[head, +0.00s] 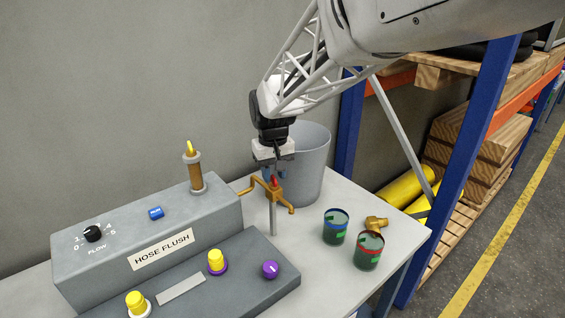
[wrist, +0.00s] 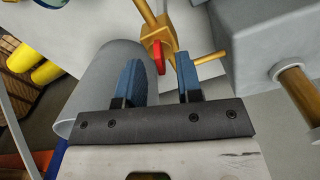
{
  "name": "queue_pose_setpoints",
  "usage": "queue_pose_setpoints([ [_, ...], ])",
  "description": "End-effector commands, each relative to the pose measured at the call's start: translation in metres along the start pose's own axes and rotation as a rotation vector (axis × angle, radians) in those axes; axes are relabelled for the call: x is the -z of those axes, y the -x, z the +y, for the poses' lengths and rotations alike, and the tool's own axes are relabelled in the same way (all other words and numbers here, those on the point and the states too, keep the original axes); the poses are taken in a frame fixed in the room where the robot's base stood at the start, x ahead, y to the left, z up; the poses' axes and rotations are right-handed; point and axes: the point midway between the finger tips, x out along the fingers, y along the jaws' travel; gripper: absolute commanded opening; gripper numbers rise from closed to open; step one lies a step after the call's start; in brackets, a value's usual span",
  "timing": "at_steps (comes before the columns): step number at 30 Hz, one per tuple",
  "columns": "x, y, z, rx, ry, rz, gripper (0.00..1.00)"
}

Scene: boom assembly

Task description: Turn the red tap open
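The red tap (head: 274,182) is a small red handle on top of a brass valve body (head: 268,192), which stands on a grey post beside the hose flush box. In the wrist view the red handle (wrist: 158,58) shows ahead of the fingertips, between their lines, with the brass body (wrist: 160,38) behind it. My gripper (head: 270,170) points down just above the tap. In the wrist view my gripper (wrist: 158,72) has its two blue fingers apart with nothing held between them. I cannot tell whether a finger touches the handle.
A grey bucket (head: 310,150) stands close behind the tap. The hose flush box (head: 150,240) and a lower panel (head: 240,290) with knobs are at left. Two dark cups (head: 336,228) and a brass fitting (head: 376,223) are at right. A blue rack post (head: 425,180) stands beyond the table.

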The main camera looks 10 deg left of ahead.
Motion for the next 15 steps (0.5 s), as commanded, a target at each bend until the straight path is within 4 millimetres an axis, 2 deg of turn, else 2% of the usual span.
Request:
queue_pose_setpoints([
  [9, 0.0, 0.041, 0.0, 0.0, 0.0, 0.003, 0.33],
  [15, 0.0, 0.059, 0.0, 0.0, 0.0, 0.001, 0.33],
])
